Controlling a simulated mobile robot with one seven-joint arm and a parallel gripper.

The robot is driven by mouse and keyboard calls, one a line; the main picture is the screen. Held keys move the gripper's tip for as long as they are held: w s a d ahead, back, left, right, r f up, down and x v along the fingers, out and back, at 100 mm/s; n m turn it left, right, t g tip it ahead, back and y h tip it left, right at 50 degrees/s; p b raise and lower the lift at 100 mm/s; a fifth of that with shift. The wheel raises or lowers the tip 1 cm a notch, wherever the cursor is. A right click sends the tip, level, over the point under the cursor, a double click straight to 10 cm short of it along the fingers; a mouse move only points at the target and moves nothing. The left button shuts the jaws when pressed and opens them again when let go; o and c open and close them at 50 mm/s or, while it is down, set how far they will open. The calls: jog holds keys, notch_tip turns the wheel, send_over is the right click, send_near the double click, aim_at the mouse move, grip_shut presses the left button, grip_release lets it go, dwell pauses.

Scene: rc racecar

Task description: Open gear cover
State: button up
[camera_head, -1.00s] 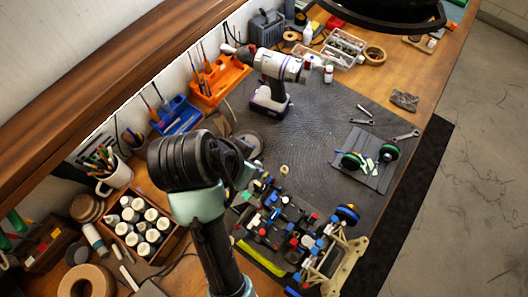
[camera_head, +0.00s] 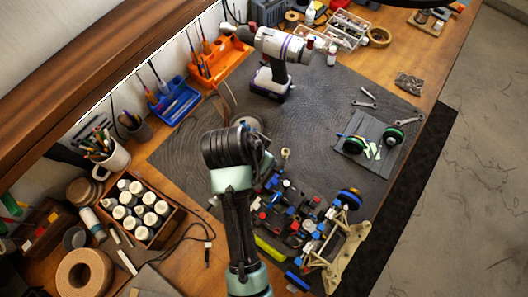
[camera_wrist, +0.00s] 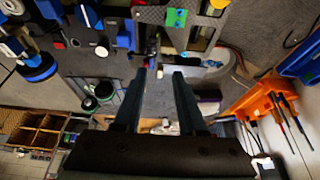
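The RC car chassis (camera_head: 290,215), dark with blue, red and white parts, lies at the near edge of the grey mat, right of my arm in the head view. It also shows upside down along the top of the wrist view (camera_wrist: 150,25). I cannot pick out the gear cover for certain among its parts. My gripper (camera_wrist: 160,74) is open, with two dark fingers apart and nothing visibly held between them. Its fingertips appear just below the chassis edge in the wrist view; contact cannot be told. In the head view my arm hides most of the gripper.
A cordless drill (camera_head: 275,65) stands on the mat (camera_head: 330,110) behind. A small pad (camera_head: 385,160) with green-rimmed wheels lies right. An orange tool rack (camera_head: 222,58), blue rack (camera_head: 175,105) and bottle box (camera_head: 140,212) stand left. The mat's middle is fairly clear.

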jog(key=shift+f, duration=0.15)
grip_shut()
dwell(0.4)
